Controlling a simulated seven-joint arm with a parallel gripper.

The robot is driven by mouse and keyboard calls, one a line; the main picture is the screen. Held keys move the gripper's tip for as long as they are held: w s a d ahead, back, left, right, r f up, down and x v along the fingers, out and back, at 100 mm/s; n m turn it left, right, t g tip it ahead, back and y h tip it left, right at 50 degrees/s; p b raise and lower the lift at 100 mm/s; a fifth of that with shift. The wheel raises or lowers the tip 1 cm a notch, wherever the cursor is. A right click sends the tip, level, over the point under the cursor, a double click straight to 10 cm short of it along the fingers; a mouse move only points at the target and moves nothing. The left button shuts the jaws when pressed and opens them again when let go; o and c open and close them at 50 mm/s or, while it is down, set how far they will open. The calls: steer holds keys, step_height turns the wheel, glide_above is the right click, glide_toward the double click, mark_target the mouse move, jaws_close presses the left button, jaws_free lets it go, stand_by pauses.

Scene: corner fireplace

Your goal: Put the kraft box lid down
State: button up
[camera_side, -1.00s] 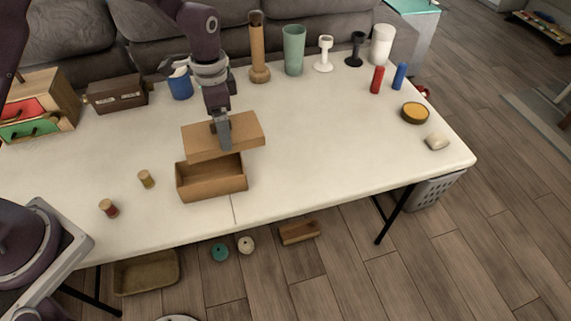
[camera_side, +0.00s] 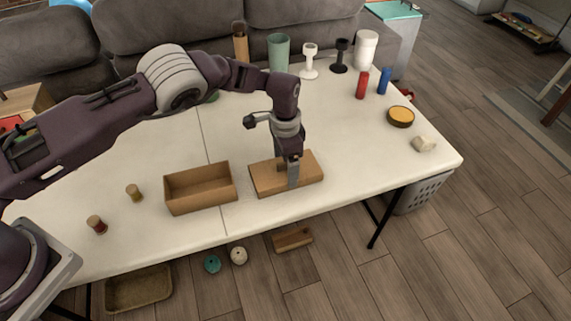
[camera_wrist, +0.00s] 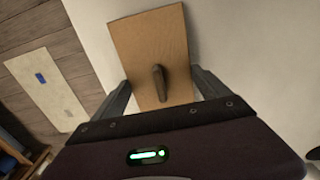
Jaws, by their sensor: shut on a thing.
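The kraft box lid (camera_side: 310,171) is a flat brown board with a small dark knob on top. In the side view it is level at table height, just right of the open box; I cannot tell whether it touches the table. The kraft box (camera_side: 199,194) stands open and looks empty. My gripper (camera_side: 293,174) points down over the lid, shut on its knob. In the wrist view the lid (camera_wrist: 150,38) fills the middle, with the knob (camera_wrist: 159,82) between my fingers.
Two spools, one yellowish (camera_side: 134,193) and one red (camera_side: 97,225), stand left of the box. A red cylinder (camera_side: 362,84), a blue cylinder (camera_side: 384,80) and a round yellow-topped tin (camera_side: 400,117) are at the right. The white table (camera_side: 360,150) is clear right of the lid.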

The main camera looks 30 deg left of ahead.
steer(key=shift+f, duration=0.2)
steer(key=o, duration=1.1)
steer(key=shift+f, duration=0.1)
steer(key=shift+o, duration=0.2)
step_height(320, 180, up, 12)
steer(key=shift+r, duration=0.2)
